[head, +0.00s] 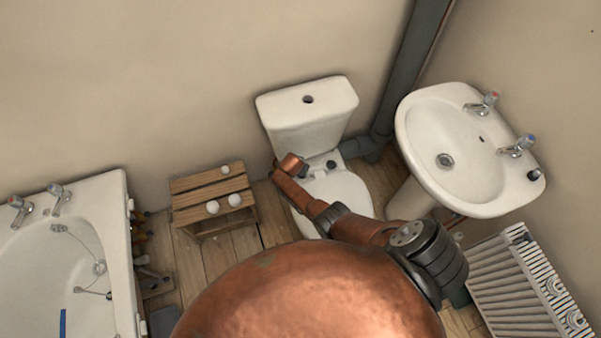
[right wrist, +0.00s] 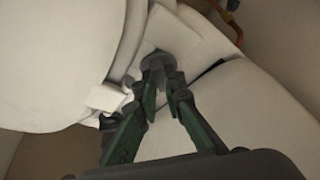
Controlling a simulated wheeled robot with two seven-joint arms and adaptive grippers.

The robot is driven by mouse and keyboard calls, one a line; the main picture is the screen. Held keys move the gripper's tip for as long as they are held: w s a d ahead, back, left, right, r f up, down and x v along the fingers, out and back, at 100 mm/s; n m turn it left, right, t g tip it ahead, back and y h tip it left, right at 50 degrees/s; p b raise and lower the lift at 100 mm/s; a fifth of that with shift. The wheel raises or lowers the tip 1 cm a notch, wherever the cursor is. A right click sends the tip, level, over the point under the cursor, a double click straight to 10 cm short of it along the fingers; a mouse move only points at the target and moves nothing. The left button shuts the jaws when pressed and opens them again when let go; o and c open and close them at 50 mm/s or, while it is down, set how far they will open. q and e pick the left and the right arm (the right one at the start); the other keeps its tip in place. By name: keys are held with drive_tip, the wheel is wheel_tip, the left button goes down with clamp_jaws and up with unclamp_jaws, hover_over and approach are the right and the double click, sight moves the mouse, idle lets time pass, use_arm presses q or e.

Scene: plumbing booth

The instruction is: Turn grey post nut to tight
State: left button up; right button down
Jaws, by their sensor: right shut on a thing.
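In the right wrist view my right gripper (right wrist: 158,80) has its green fingers closed together on the grey post nut (right wrist: 155,60). The nut is a dark round piece against a white plate, beside the white toilet parts, and the fingertips partly cover it. In the head view my right arm reaches from the right across the toilet seat (head: 345,192) to the seat hinge area, and its gripper is hidden there behind the copper wrist. A dark grey round piece (head: 331,164) shows at the back of the seat, to the right of that wrist. My left gripper is out of view.
The cistern (head: 310,112) stands behind the seat. A basin (head: 455,150) is at the right, above a radiator (head: 520,285). A wooden stool (head: 190,184) with several white round things stands at the left, beside the bathtub (head: 122,240). A copper pipe (right wrist: 232,25) runs at the wrist view's upper right.

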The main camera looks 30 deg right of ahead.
drive_tip(key=shift+a+f+m+b, duration=0.15)
drive_tip(key=shift+m+b, duration=0.15)
drive_tip(key=shift+m, duration=0.3)
drive_tip(key=shift+g, duration=0.3)
drive_tip(key=c, duration=1.9)
unclamp_jaws()
drive_tip(key=v, duration=1.2)
drive_tip(key=shift+a, duration=0.1)
